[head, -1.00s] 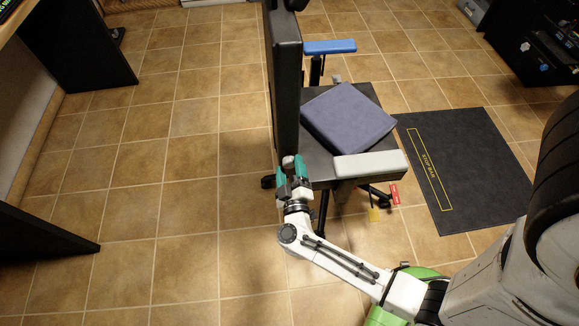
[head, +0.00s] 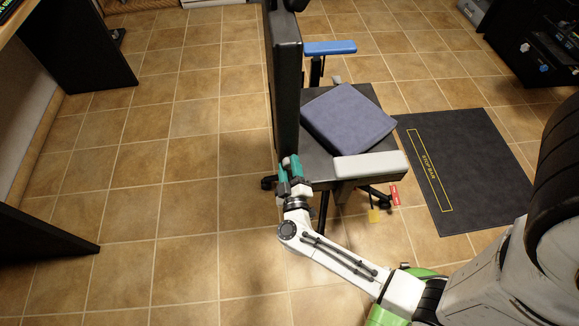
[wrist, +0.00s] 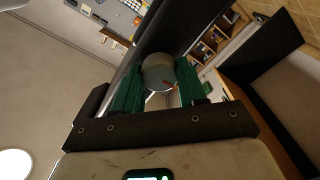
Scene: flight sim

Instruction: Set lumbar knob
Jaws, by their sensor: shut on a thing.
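The lumbar knob is a round grey knob with a small orange mark, filling the gap between the green fingers in the wrist view (wrist: 157,70). It sits at the side of the chair's upright black backrest (head: 288,95), low near the seat. My gripper (head: 291,165) is at the backrest's lower near corner in the head view, its teal fingers shut on the knob. The fingers also show in the wrist view (wrist: 160,80), one on each side of the knob. The knob's mount is hidden behind it.
A blue-grey cushion (head: 348,118) lies on the seat. A grey armrest (head: 369,165) is just right of my gripper, and a blue armrest (head: 330,47) is on the far side. Red (head: 395,195) and yellow (head: 374,215) tags hang below. Tiled floor at left is clear.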

